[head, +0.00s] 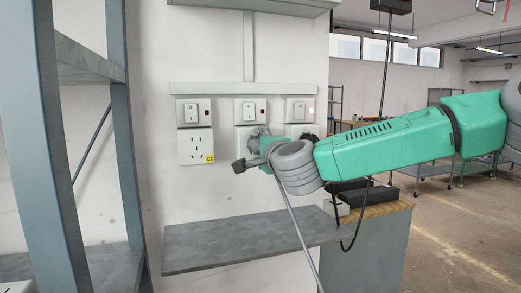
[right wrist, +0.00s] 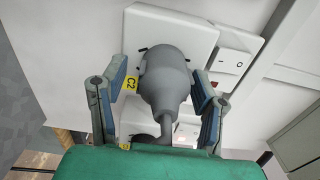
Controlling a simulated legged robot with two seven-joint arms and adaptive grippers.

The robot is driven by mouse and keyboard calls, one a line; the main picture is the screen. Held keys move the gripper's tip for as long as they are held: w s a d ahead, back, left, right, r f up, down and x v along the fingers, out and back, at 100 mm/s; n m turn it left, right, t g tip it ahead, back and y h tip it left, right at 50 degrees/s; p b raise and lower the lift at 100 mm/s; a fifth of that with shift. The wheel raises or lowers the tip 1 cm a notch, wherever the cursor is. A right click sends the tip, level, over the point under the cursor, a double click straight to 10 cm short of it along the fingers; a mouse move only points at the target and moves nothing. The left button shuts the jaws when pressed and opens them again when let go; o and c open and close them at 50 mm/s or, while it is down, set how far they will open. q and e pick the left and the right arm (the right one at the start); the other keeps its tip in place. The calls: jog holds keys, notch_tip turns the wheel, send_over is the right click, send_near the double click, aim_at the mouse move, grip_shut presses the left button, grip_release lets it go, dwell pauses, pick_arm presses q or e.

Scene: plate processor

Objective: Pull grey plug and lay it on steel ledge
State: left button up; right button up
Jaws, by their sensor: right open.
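The grey plug (right wrist: 166,82) sits at the middle wall socket (right wrist: 190,32), beside a yellow C2 label (right wrist: 130,84). My right gripper (right wrist: 160,95) is open, with one finger on each side of the plug; I cannot tell whether they touch it. In the head view my right gripper (head: 262,146) is at the middle socket and hides most of it. A thin grey cord (head: 302,235) hangs down past my wrist. The steel ledge (head: 235,241) is on the wall below the sockets, bare. My left gripper is not in view.
A socket marked C1 (head: 195,147) is to the left, empty. A dark plug (right wrist: 142,139) is close beside my right gripper, partly hidden. A grey shelf rack (head: 125,150) stands at the left. A wood-topped cabinet (head: 380,212) stands right of the ledge.

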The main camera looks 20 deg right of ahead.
jog(key=shift+a+r, duration=0.2)
jog(key=shift+a, duration=0.4)
jog(key=shift+d+f, duration=0.15)
jog(key=shift+d, duration=0.4)
jog(key=shift+a, duration=0.25)
grip_shut()
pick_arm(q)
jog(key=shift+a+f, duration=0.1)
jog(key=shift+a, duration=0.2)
pick_arm(e)
jog(key=shift+a, duration=0.15)
jog(key=shift+s+d+b, duration=0.15)
jog(key=shift+s, duration=0.35)
jog(key=shift+s+d+b, duration=0.15)
jog(key=shift+s, duration=0.35)
jog(key=shift+s+a, duration=0.1)
jog(key=shift+s, duration=0.6)
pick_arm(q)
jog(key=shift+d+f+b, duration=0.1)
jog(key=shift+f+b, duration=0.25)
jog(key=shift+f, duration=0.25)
pick_arm(e)
jog(key=shift+s, duration=1.3)
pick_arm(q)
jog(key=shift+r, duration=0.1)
